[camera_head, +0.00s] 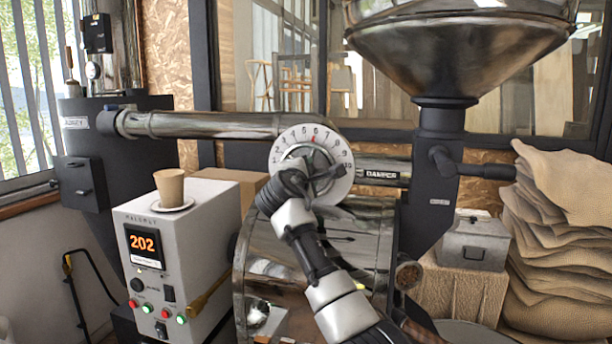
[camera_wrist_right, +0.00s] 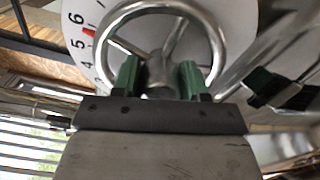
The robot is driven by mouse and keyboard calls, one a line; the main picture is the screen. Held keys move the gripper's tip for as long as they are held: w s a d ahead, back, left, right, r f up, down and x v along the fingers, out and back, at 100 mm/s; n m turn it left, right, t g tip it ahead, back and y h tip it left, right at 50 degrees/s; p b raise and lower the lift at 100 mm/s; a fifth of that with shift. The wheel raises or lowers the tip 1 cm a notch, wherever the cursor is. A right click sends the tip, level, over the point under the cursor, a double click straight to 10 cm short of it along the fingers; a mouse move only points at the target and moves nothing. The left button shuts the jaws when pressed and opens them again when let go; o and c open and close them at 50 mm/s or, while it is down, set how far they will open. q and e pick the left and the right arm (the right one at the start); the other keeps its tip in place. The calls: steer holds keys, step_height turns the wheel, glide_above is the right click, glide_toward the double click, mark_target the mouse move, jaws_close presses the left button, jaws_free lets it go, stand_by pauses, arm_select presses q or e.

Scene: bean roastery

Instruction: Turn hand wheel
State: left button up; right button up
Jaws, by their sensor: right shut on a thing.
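The hand wheel (camera_wrist_right: 218,38) is a shiny metal ring with spokes and a central hub, seen close up in the right wrist view. It sits in front of a white numbered dial (camera_head: 337,185) at the end of the damper pipe. A red mark shows near 5 and 6 on the dial in the wrist view. My right gripper (camera_wrist_right: 158,78) is shut on the hand wheel, its green fingers on either side of the hub area. In the head view my right gripper (camera_head: 308,180) hides part of the wheel and the lower dial. My left gripper is not in view.
A control box (camera_head: 185,245) reading 202 stands left, with a paper cup (camera_head: 169,186) on top. A large metal hopper (camera_head: 455,55) hangs at upper right. Sacks (camera_head: 560,240) and a grey metal box (camera_head: 472,243) stand right. A horizontal pipe (camera_head: 215,125) runs left of the dial.

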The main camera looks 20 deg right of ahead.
steer(key=shift+f, duration=0.1)
stand_by(0.3)
steer(key=o, duration=1.3)
steer(key=shift+s+a, duration=0.2)
steer(key=shift+s, duration=0.05)
steer(key=b+v, duration=0.4)
steer(key=v, duration=0.6)
steer(key=shift+s+a, duration=0.1)
